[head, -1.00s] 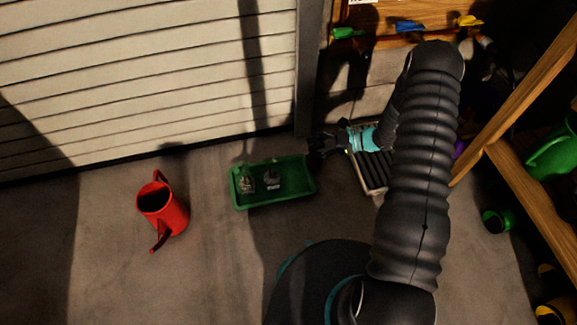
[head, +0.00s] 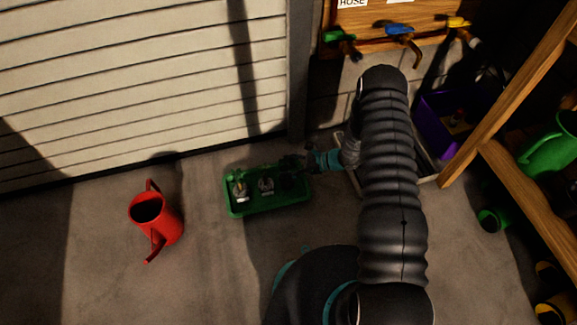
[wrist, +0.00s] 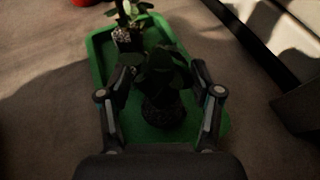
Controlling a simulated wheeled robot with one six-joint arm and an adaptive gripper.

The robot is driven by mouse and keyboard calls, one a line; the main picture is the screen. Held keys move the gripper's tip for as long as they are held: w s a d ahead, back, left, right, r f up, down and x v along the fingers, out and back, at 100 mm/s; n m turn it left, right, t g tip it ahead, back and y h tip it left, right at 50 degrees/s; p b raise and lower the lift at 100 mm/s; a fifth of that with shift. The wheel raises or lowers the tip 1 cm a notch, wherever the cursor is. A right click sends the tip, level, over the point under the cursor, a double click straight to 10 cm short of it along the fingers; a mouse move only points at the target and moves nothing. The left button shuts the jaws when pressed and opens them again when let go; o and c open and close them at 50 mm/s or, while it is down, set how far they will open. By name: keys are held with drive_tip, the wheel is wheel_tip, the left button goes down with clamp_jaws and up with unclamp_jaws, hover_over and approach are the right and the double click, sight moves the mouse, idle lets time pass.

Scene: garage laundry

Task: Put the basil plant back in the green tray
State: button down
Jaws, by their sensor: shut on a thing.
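The green tray (head: 238,211) lies on the floor in front of the shutter. Two small potted plants stand in its left and middle parts in the head view. My gripper (head: 296,163) is over the tray's right end. In the wrist view, my gripper (wrist: 162,76) is shut on a dark leafy plant, taken as the basil plant (wrist: 158,68). Its dark round pot (wrist: 163,112) shows over the tray floor. I cannot tell whether the pot touches the tray. Shadow hides much of this plant in the head view.
A red watering can (head: 158,217) stands on the floor left of the tray. A purple crate (head: 440,122) and wooden shelf posts are at the right. Coloured taps (head: 400,30) are on the board above. The floor between can and tray is clear.

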drive_tip(key=shift+f, duration=0.1)
drive_tip(key=shift+c, duration=1.1)
unclamp_jaws()
